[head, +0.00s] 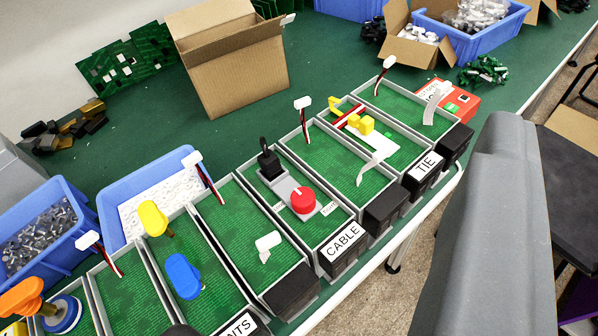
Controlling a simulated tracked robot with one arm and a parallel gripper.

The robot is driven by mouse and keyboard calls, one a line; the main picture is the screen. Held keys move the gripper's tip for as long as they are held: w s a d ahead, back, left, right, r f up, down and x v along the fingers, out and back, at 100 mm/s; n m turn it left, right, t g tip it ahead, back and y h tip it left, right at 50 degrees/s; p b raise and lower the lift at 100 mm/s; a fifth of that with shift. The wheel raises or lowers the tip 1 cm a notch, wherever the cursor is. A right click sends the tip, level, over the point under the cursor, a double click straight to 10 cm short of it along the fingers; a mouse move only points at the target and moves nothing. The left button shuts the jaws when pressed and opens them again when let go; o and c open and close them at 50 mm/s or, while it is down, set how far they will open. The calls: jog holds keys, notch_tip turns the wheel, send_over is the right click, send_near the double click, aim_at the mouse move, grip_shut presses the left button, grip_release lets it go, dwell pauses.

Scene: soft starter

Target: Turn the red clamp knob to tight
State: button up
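The red clamp knob (303,201) is a round red cap on a light grey base plate (284,188). It has a small white mark on its top, toward the far side. Small white labels (328,209) sit beside it, too small to read. A black plug-like part (269,162) stands on the same plate behind the knob. Both are in a green-floored compartment whose front label reads CABLE (343,242). My gripper is not in view, and nothing touches the knob. A large grey part at the right looks like my own arm.
Neighbouring compartments hold a yellow knob (152,218), a blue knob (183,275), a yellow clamp (352,121) and cables with white connectors (303,103). Black blocks (292,291) line the tray fronts. A cardboard box (236,72) stands behind. The space above the red knob is clear.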

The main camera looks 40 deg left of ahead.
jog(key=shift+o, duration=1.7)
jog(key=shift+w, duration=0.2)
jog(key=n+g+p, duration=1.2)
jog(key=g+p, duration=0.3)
jog(key=p, duration=1.4)
send_over(301, 197)
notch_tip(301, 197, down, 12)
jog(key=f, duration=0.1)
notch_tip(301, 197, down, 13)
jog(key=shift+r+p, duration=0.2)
jog(key=shift+p, duration=0.2)
